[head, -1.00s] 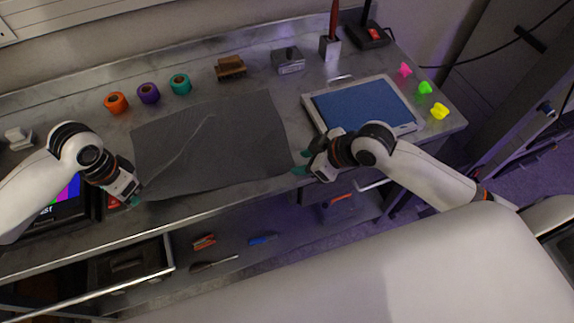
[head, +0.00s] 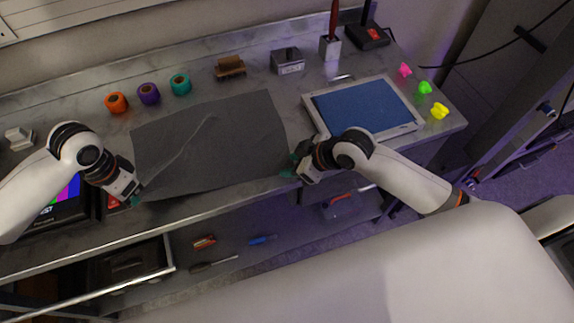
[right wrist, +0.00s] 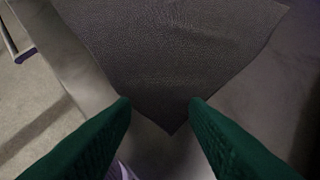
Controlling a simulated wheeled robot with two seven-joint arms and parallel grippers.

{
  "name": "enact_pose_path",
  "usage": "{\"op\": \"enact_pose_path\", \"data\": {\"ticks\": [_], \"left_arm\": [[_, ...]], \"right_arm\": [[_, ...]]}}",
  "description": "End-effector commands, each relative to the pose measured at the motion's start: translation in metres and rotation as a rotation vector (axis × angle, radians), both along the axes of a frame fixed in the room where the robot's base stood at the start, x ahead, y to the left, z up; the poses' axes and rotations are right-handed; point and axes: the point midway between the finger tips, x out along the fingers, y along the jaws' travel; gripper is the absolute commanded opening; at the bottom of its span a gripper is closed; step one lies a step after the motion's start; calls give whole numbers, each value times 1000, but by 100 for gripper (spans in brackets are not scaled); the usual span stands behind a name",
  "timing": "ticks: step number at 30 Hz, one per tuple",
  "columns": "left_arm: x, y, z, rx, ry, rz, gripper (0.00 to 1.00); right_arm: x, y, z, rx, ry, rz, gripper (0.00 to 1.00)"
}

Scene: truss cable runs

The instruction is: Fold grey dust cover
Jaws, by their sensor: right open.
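The grey dust cover (head: 215,145) lies spread nearly flat on the metal bench, with a diagonal crease in its left half. My right gripper (head: 290,174) is at the cover's front right corner. In the right wrist view the open green fingertips (right wrist: 160,103) stand on either side of that corner of the cover (right wrist: 172,60), which points between them; I see no grip on it. My left gripper (head: 137,200) is at the cover's front left corner; its fingertips are too small to tell whether they are open or hold the cloth.
Orange (head: 116,103), purple (head: 149,93) and teal (head: 181,84) rolls, a brush (head: 229,67) and a grey metal block (head: 288,61) stand behind the cover. A blue-topped tray (head: 362,107) is to its right. An open drawer (head: 125,265) and a lower shelf lie below the front edge.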

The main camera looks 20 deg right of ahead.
Motion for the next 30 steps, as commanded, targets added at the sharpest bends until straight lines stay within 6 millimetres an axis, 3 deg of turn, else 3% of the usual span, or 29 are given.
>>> {"op": "enact_pose_path", "data": {"ticks": [15, 25, 30], "left_arm": [[0, 0, 0, 0, 0, 0, 0], [0, 0, 0, 0, 0, 0, 0], [0, 0, 0, 0, 0, 0, 0]], "right_arm": [[-2, 0, -4, -3, 10, 0, 0], [-2, 0, -4, -4, 11, 0, 0], [-1, 0, 15, -3, 5, 1, 0]]}}
